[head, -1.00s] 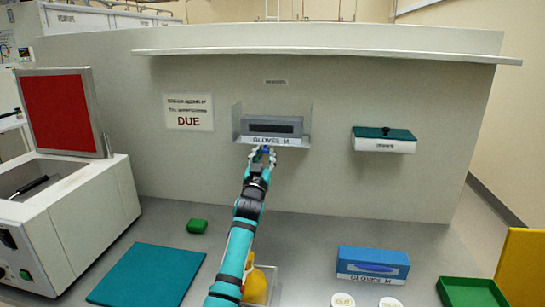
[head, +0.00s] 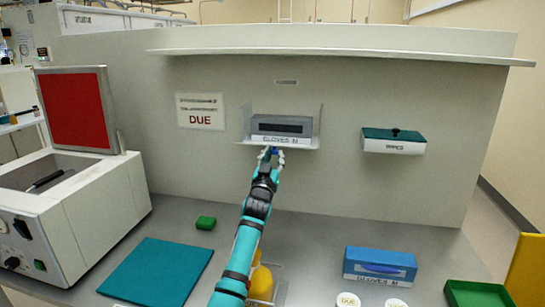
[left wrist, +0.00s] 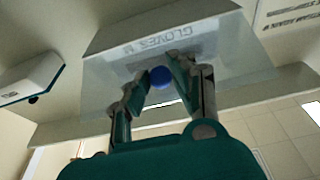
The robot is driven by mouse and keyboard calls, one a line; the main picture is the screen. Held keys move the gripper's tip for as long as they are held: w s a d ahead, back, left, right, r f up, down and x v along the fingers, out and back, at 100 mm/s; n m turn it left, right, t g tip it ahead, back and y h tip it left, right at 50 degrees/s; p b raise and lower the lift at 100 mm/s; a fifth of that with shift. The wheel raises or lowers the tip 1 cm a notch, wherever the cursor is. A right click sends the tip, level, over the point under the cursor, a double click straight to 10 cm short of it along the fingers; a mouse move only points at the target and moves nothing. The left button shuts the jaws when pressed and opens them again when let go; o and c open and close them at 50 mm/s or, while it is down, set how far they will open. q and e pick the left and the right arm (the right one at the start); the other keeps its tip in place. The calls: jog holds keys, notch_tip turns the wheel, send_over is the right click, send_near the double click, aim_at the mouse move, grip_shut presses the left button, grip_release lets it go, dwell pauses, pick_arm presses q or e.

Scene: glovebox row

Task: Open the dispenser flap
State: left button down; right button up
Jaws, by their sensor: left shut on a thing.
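The glove dispenser (head: 281,139), marked GLOVES M, is fixed to the grey wall and holds a grey box (head: 282,125) with a dark slot. The left wrist view shows its see-through flap (left wrist: 95,88) below the label. A small round blue knob (left wrist: 160,77) sits on the flap. My left gripper (head: 270,153) is at the dispenser's lower front edge, with its fingers closed on the knob. The fingertips lie on both sides of the knob in the left wrist view (left wrist: 159,80). I cannot tell how far the flap is tilted. My right gripper is not in view.
A white wipes box (head: 394,147) with a teal lid is on the wall to the right. A shelf (head: 340,54) runs above. An open white machine (head: 90,215) stands left.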

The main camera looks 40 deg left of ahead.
pick_arm(q)
jog(key=shift+w+f, duration=0.15)
jog(key=shift+f, duration=0.55)
jog(key=c, duration=1.5)
grip_release()
jog(key=o, duration=0.4)
jog(key=shift+w+a+f+g, duration=0.3)
jog(key=shift+w+a+f, duration=0.1)
jog(key=shift+w, duration=0.3)
jog(key=v, duration=1.2)
jog(key=shift+s+r, duration=0.15)
jog(key=shift+s, duration=0.05)
jog(key=shift+c, duration=0.2)
